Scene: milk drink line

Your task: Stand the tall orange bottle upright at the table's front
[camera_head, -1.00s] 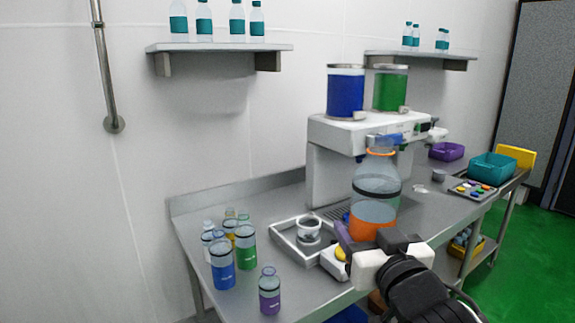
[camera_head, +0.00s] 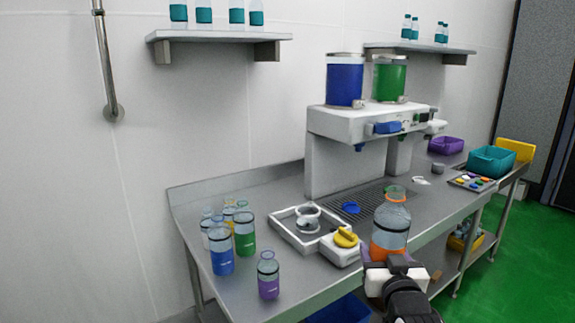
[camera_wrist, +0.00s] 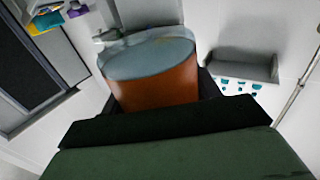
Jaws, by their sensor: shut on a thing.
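The tall orange bottle (camera_head: 391,226) has clear walls, an orange lower part, a dark band and an orange ring at its open neck. It is upright with a slight tilt in the head view, near the front edge of the steel table (camera_head: 290,294). My gripper (camera_head: 383,262) is shut on its lower part. The bottle fills the middle of the wrist view (camera_wrist: 155,85), where its orange part sits between my dark fingers. The bottle's base is hidden by my gripper, so I cannot tell whether it touches the table.
A white dispenser (camera_head: 345,122) stands behind. A grey tray (camera_head: 283,232) and a white box with a yellow knob (camera_head: 344,238) are left of the bottle. Several small bottles, including a purple one (camera_head: 268,276), stand further left. Bare table lies right of the bottle.

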